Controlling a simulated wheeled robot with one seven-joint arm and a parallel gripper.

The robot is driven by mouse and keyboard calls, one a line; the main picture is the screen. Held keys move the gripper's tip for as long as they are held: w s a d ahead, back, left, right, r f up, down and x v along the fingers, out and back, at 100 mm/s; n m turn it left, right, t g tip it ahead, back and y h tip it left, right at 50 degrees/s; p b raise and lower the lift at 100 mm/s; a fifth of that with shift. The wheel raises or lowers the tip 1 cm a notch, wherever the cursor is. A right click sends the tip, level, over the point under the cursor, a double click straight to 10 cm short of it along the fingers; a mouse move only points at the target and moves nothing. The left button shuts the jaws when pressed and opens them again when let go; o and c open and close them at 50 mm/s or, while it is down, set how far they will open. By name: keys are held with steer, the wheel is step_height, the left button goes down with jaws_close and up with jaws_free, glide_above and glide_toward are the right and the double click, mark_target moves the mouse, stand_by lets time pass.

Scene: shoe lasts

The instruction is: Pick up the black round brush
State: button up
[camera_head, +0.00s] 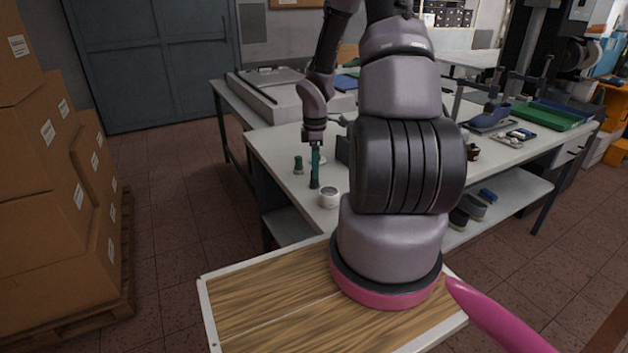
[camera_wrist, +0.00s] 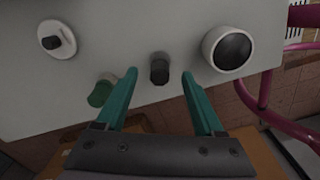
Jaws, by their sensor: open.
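The black round brush (camera_wrist: 159,70) stands on the white table (camera_wrist: 130,30), seen from above in the wrist view. In the head view it is the small dark shape (camera_head: 314,183) just below my fingertips, near the table's front left corner. My gripper (camera_wrist: 160,78) has teal fingers spread wide, with the brush between their tips and a gap on each side. In the head view my gripper (camera_head: 315,168) points down over the brush. How far the fingertips reach down beside it is hard to tell.
A dark green object (camera_wrist: 100,92) stands close beside the left finger. A white cup with a dark inside (camera_wrist: 229,48) is to the right. A white dish with a black piece (camera_wrist: 57,38) lies at upper left. The table edge is close by.

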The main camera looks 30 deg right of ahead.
step_height(320, 180, down, 4)
steer(key=shift+a+r, duration=0.1)
steer(key=shift+r, duration=0.15)
jaws_close()
steer(key=shift+r, duration=0.1)
step_height(320, 180, up, 10)
steer(key=shift+f, duration=0.1)
stand_by(0.3)
